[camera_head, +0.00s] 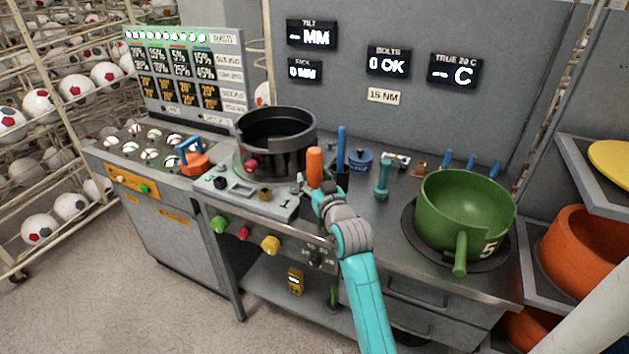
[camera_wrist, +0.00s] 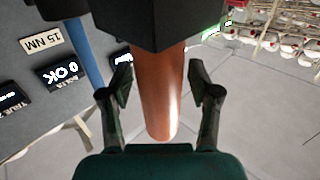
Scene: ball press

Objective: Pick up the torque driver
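The torque driver appears to be the tool with the orange handle (camera_head: 314,166), upright near the middle of the bench. In the wrist view its orange handle (camera_wrist: 162,95) lies between my two fingers, with a dark block at its other end. My gripper (camera_wrist: 161,92) is open around the handle, with a narrow gap visible on each side. In the head view my gripper (camera_head: 318,192) is at the handle's lower part and partly hides it. The driver's lower end is hidden in the head view.
A tall blue rod (camera_head: 341,150) stands close to the right of the handle. A teal tool (camera_head: 382,180) and a blue pot (camera_head: 361,160) are further right. A green pan (camera_head: 465,205) is at the right, a black ring-shaped pot (camera_head: 275,128) at the left. A control box (camera_head: 262,203) lies in front.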

